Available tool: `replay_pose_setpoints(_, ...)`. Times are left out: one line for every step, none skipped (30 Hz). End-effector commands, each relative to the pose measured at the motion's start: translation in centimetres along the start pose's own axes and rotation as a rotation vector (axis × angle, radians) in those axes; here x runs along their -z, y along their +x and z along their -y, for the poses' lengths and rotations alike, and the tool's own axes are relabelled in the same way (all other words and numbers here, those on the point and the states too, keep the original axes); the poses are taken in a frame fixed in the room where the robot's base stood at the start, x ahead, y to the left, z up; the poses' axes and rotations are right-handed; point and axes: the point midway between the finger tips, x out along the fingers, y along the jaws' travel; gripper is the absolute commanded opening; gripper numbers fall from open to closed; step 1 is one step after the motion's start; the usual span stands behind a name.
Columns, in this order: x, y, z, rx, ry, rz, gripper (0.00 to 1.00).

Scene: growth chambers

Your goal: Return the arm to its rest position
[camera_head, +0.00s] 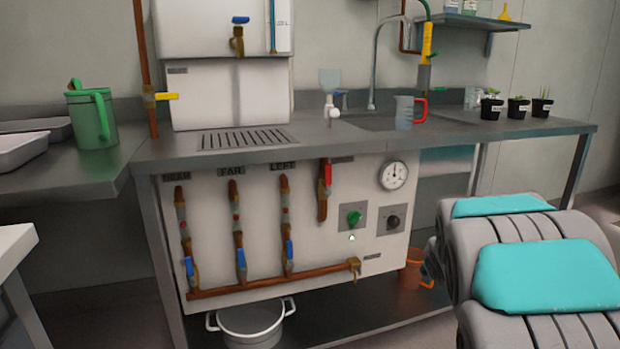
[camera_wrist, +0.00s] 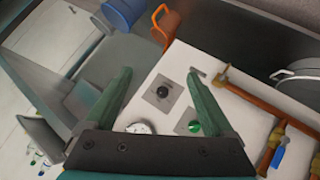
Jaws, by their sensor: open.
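My gripper (camera_wrist: 160,100) shows in the wrist view with its two green fingers spread apart and nothing between them. Beyond the fingers is the white panel (camera_wrist: 165,72) with a black knob (camera_wrist: 163,92), a green knob (camera_wrist: 195,127) and a gauge (camera_wrist: 139,128). My arm (camera_head: 545,275), grey with teal covers, fills the lower right of the head view. The gripper itself is hidden in the head view.
The steel bench (camera_head: 345,145) carries a measuring jug (camera_head: 404,113), a faucet (camera_head: 373,60) and several potted seedlings (camera_head: 517,108). The panel holds copper pipes with blue-handled valves (camera_head: 240,258). A pot (camera_head: 250,325) and an orange container (camera_head: 411,270) sit below.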

Motion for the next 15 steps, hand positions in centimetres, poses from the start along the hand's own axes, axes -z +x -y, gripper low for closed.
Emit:
replay_pose_setpoints(-1.1,-2.1,0.5,0.011,0.031,0.054,0.88)
replay_pose_setpoints(-2.0,-3.3,0.9,0.02,0.051,0.093,0.88)
replay_pose_setpoints(-3.3,-4.7,1.6,0.035,0.076,0.143,0.88)
replay_pose_setpoints(-4.3,-5.9,2.1,0.046,0.096,0.181,0.88)
replay_pose_setpoints(-5.3,-7.2,2.8,0.06,0.113,0.219,0.88)
replay_pose_setpoints(-6.7,-8.8,3.8,0.081,0.138,0.271,0.88)
replay_pose_setpoints(-7.7,-10.1,4.5,0.096,0.155,0.311,0.88)
replay_pose_setpoints(-8.6,-11.4,5.2,0.112,0.171,0.346,0.88)
replay_pose_setpoints(-9.9,-13.1,6.3,0.135,0.192,0.396,0.88)
replay_pose_setpoints(-10.9,-14.6,7.1,0.154,0.205,0.436,0.88)
replay_pose_setpoints(-11.8,-16.0,8.0,0.173,0.219,0.469,0.88)
replay_pose_setpoints(-13.2,-17.9,9.2,0.201,0.234,0.522,0.88)
replay_pose_setpoints(-14.2,-19.4,10.2,0.224,0.246,0.562,0.88)
replay_pose_setpoints(-15.1,-20.9,11.1,0.245,0.255,0.597,0.88)
replay_pose_setpoints(-16.4,-23.0,12.3,0.276,0.265,0.649,0.88)
